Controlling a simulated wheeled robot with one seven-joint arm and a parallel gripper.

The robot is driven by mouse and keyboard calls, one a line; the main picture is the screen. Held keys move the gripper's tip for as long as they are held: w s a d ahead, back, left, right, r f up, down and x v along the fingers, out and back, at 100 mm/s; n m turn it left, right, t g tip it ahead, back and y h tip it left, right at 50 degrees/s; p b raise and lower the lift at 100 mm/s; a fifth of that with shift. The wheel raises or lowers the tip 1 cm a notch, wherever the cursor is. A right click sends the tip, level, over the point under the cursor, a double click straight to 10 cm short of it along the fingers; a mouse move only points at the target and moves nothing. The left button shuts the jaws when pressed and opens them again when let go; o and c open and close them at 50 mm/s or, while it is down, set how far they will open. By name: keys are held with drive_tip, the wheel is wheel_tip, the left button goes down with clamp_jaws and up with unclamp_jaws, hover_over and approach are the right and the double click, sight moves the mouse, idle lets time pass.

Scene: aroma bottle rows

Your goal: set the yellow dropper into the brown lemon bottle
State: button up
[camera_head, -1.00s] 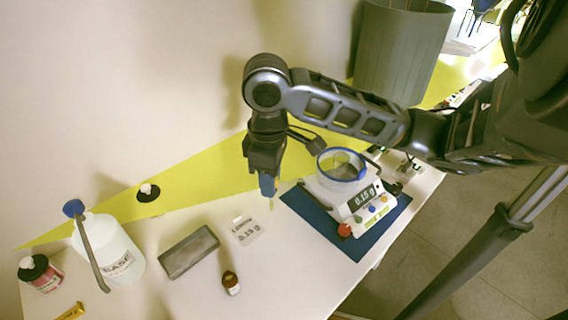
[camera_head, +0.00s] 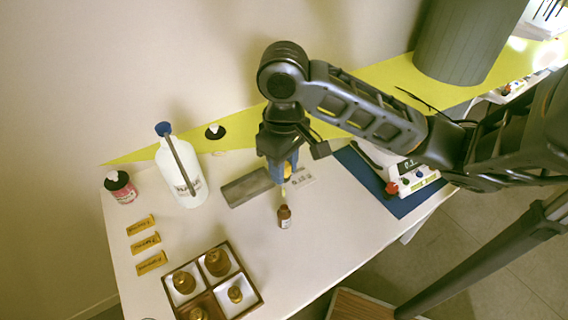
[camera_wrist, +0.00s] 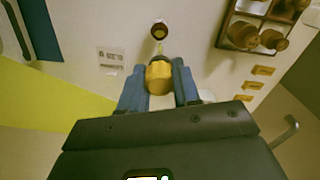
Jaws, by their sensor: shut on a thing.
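The small brown bottle (camera_head: 285,217) stands upright on the white table, open end up. Its dark round mouth shows in the wrist view (camera_wrist: 159,31). My gripper (camera_head: 284,172) points down with blue fingers and is shut on the yellow dropper (camera_wrist: 159,76). The dropper's yellow bulb sits between the fingertips in the wrist view, and its thin pale tip points toward the bottle. In the head view the tip appears just above the bottle's mouth, apart from it or nearly touching; I cannot tell the exact gap. The bottle's label is too small to read.
A grey block (camera_head: 246,187) and a printed card (camera_head: 303,178) lie behind the bottle. A compartment box (camera_head: 252,303) with brown bottles stands in front left. A white wash bottle (camera_head: 181,178) stands left. A blue mat (camera_head: 408,205) with a scale lies right.

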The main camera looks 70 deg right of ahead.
sight(284, 193)
drive_tip(key=shift+f, duration=1.95)
drive_tip(key=shift+f, duration=0.6)
drive_tip(key=shift+f, duration=1.85)
drive_tip(key=shift+f, duration=0.25)
drive_tip(key=shift+f+b, duration=0.5)
drive_tip(key=shift+f, duration=0.65)
drive_tip(key=o, duration=0.7)
drive_tip(key=shift+r, duration=0.1)
